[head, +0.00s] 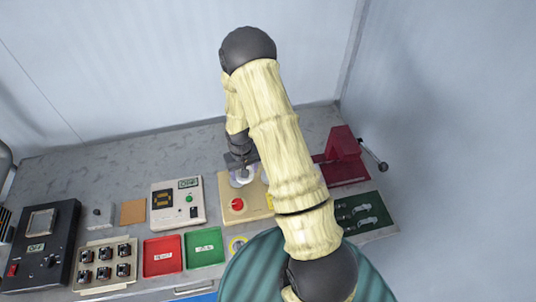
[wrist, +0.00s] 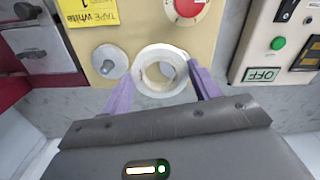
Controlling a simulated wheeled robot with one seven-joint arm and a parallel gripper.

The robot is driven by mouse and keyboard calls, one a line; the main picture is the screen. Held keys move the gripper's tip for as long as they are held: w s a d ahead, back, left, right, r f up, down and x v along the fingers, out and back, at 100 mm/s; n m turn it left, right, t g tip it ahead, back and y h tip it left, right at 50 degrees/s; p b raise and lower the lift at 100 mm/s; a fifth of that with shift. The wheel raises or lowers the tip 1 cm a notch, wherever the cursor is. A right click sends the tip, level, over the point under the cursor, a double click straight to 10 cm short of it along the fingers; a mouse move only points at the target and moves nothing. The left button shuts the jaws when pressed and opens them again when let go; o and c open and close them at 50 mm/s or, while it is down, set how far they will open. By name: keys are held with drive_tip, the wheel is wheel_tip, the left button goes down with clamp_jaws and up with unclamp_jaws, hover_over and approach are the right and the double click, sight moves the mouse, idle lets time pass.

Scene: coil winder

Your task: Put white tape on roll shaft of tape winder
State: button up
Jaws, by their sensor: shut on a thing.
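The white tape (wrist: 147,84) is a ring between the two purple fingers of my gripper (wrist: 162,80), which is shut on it. It also shows in the head view (head: 243,177), below my gripper (head: 244,168). The tape winder (wrist: 205,42) is a beige panel with a red knob, also in the head view (head: 226,188). A grey round disc with a small post (wrist: 109,63) is on the panel, just left of the tape. The tape lies over the panel's near edge. Whether a shaft is inside its hole or it touches the panel, I cannot tell.
A yellow label (wrist: 92,12) is on the winder. A control box with a green button (wrist: 278,43) is at right. In the head view, red (head: 162,256) and green (head: 204,248) trays are in front, and a dark red device (head: 343,160) is right.

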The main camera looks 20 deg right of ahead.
drive_tip(key=d+m+b, duration=0.3)
drive_tip(key=d+b, duration=0.1)
drive_tip(key=d+m+b, duration=0.3)
drive_tip(key=d+b, duration=0.1)
drive_tip(key=d, duration=0.1)
drive_tip(key=shift+w+d+r+m, duration=0.15)
drive_tip(key=shift+r+m, duration=0.05)
drive_tip(key=shift+m, duration=0.2)
drive_tip(key=shift+d+r, duration=0.3)
drive_tip(key=shift+r, duration=0.05)
drive_tip(key=shift+f+b, duration=1.35)
drive_tip(key=shift+f, duration=0.6)
drive_tip(key=shift+f, duration=0.1)
drive_tip(key=shift+a, duration=0.1)
